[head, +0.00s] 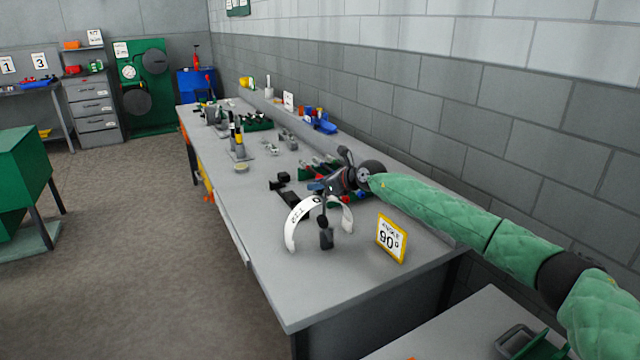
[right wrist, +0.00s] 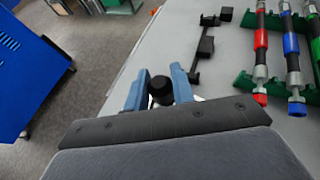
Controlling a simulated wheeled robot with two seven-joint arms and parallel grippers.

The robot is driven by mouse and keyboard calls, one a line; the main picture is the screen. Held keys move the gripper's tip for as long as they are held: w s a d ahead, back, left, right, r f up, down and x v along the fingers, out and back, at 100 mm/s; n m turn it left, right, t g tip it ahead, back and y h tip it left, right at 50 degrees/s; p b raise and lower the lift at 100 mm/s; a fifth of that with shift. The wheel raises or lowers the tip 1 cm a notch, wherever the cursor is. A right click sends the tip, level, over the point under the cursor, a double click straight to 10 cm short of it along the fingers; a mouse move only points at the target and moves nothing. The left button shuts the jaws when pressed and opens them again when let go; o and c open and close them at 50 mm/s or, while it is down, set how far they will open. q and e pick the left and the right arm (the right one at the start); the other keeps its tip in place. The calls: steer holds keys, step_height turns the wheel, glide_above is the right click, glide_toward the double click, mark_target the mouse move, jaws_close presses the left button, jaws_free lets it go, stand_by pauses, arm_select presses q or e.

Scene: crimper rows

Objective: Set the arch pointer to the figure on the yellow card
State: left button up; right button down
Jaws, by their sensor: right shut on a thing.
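The white arch scale (head: 291,232) stands on the grey bench with dark figures on its face, too small to read for sure. A black pointer part with a dark block (head: 326,239) shows at the middle of the arch. The yellow-edged card (head: 391,239) stands to the right of the arch and reads 90°. My right gripper (head: 324,190) is over the top of the arch and hides part of it. In the right wrist view its blue fingers (right wrist: 160,80) are shut on a black knob (right wrist: 160,92). Which figure the pointer marks cannot be told. My left gripper is out of view.
Behind the arch, a green rack (right wrist: 262,88) holds red, blue and green handled tools. A black bracket (right wrist: 204,47) lies beside it. A stand with dark handled tools (head: 238,152) is farther along the bench. The bench front near the card is clear.

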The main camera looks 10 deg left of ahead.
steer(key=shift+f, duration=0.1)
steer(key=c, duration=1.2)
jaws_free()
steer(key=shift+d, duration=0.1)
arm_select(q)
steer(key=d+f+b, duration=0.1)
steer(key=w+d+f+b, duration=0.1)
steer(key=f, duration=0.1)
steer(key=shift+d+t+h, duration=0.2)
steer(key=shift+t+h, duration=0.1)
arm_select(e)
steer(key=v, duration=0.7)
steer(key=shift+d, duration=0.3)
steer(key=shift+s, duration=0.15)
